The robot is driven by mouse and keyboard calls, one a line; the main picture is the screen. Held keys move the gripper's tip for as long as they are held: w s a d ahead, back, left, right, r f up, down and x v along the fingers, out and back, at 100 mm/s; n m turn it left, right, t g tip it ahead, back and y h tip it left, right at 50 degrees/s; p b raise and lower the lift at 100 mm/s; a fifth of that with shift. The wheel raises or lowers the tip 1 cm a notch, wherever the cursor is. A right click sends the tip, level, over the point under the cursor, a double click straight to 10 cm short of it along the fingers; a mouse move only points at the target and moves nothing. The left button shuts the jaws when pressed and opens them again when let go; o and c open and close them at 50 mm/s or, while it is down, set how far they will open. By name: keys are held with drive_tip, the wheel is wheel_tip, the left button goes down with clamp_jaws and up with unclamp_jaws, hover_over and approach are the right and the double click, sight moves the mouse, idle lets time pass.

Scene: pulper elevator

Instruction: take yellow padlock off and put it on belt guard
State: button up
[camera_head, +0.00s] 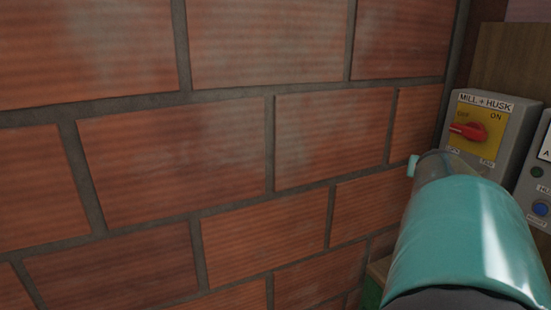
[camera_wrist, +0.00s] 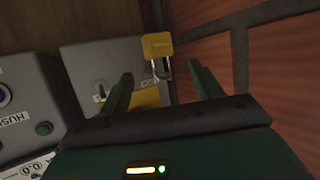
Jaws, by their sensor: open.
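The yellow padlock (camera_wrist: 157,45) shows in the wrist view with its metal shackle toward my gripper. It is at the edge of the grey switch box (camera_wrist: 90,58), which has a yellow plate. What the shackle passes through is too dark to tell. My gripper (camera_wrist: 161,69) is open and empty. The padlock appears between and beyond its fingertips, with no visible contact. In the head view the switch box, labelled MILL + HUSK (camera_head: 497,122), has a red rotary handle (camera_head: 468,131). My arm covers its lower part, and the padlock is hidden there. I cannot identify the belt guard.
A brick wall (camera_head: 180,150) fills the left of the head view and stands close to the right finger in the wrist view. A second grey control box (camera_head: 536,180) with a blue button (camera_head: 540,209) is right of the switch box, on a wooden panel (camera_head: 515,62).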

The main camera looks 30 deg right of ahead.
drive_tip(key=x, duration=0.8)
drive_tip(key=shift+w, duration=0.1)
drive_tip(key=c, duration=1)
drive_tip(key=shift+c, duration=0.2)
drive_tip(key=shift+r, duration=0.2)
